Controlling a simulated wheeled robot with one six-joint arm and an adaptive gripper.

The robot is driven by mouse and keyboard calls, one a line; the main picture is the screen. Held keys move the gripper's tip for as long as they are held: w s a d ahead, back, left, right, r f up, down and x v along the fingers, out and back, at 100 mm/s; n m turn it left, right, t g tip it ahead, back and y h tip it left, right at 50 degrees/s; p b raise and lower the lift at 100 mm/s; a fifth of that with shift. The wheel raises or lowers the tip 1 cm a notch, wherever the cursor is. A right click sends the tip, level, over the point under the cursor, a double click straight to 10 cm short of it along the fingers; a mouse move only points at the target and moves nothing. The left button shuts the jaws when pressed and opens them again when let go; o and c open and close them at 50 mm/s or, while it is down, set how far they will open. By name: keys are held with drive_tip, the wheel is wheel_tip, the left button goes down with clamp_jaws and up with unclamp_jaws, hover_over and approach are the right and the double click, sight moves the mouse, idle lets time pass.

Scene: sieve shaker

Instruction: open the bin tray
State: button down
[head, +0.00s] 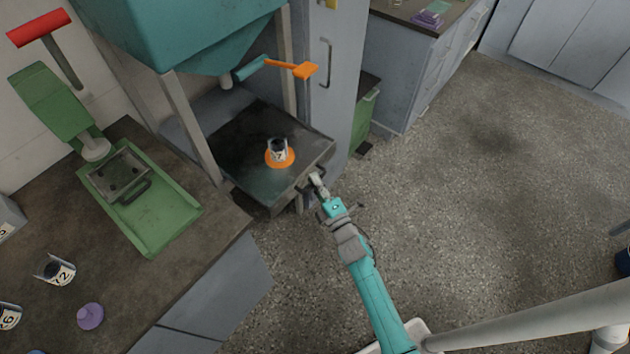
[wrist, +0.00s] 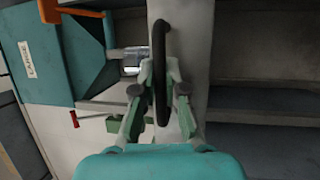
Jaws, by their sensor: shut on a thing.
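The bin tray's black bar handle (wrist: 162,85) runs upright in the wrist view, on a pale grey front panel (wrist: 188,30). My gripper (wrist: 160,75) has one finger on each side of the handle and is shut on it. In the head view my gripper (head: 317,180) is at the front edge of the dark-topped unit (head: 240,165) under the teal hopper.
A cup (head: 278,147) stands on an orange disc (head: 284,160) on the dark top. An orange valve lever (head: 292,68) sticks out above it. A counter (head: 110,270) with a green device (head: 160,215) is at left. The speckled floor (head: 480,190) at right is clear.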

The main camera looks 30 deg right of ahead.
drive_tip(key=c, duration=1.2)
unclamp_jaws()
drive_tip(key=s+f, duration=0.2)
drive_tip(key=s, duration=0.9)
drive_tip(key=shift+s+d, duration=0.2)
drive_tip(key=shift+s, duration=0.2)
drive_tip(key=shift+s+f, duration=0.1)
drive_tip(key=shift+f, duration=0.05)
drive_tip(key=s+a+r+m+g, duration=0.1)
drive_tip(key=s+a+r+m, duration=0.15)
drive_tip(key=s, duration=0.35)
drive_tip(key=s+a+r+m+h, duration=0.1)
drive_tip(key=s+m, duration=0.3)
drive_tip(key=s, duration=0.3)
drive_tip(key=s+a+r+m+g, duration=0.1)
drive_tip(key=s+r+m, duration=0.15)
drive_tip(key=s, duration=0.35)
drive_tip(key=s+a+r+m+g, duration=0.1)
drive_tip(key=s+r+m+g, duration=0.2)
drive_tip(key=s+r+m, duration=0.5)
drive_tip(key=v, duration=0.4)
drive_tip(key=shift+r, duration=0.45)
